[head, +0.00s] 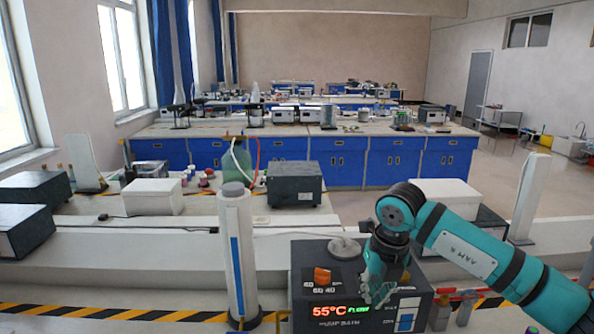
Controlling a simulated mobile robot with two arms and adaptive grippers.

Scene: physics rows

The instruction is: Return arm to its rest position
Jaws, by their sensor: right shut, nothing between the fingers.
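My right arm (468,250) comes in from the lower right, teal with dark joints, and reaches over the front bench. My right gripper (378,291) points down in front of the dark pump bath box (318,272). It is shut and holds nothing. It covers part of the box's front, near the green end of the lit display (341,311), which reads 55°C. An orange knob (322,276) is on the box's front, to the left of the gripper. Whether the gripper touches the box cannot be told. My left gripper is not in view.
A white column with a grey cap (238,255) stands left of the pump bath. A white upright panel (529,200) is at the right. Dark and white boxes (152,197) and a green bottle (237,165) stand behind. Blue-fronted benches (337,165) fill the room beyond.

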